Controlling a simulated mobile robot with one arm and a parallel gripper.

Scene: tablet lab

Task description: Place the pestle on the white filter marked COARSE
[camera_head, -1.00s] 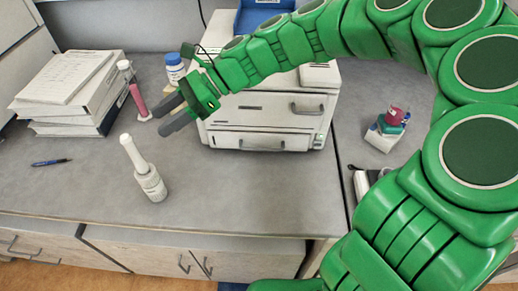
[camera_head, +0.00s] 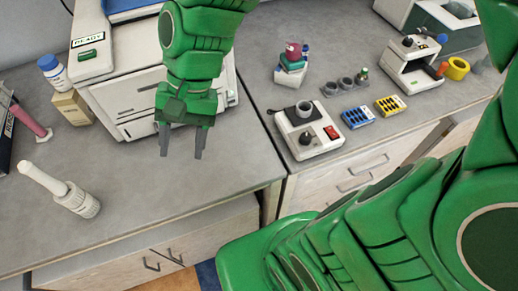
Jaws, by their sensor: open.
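My gripper (camera_head: 182,153) is open and empty, pointing down in front of the white tablet machine, near the counter's front edge. A white rod-like thing (camera_head: 62,190) with a wider ribbed end stands tilted in the picture at the front left of the counter, well left of my gripper. A pink rod (camera_head: 32,122) on a pale foot stands behind it near the left edge. I cannot tell which of these is the pestle. I can make out no white filter and no COARSE marking.
The white machine (camera_head: 127,104) stands behind my gripper. Right are a stack of small items (camera_head: 291,68), a hotplate-like device (camera_head: 308,133), and blue (camera_head: 357,117) and yellow (camera_head: 391,105) racks.

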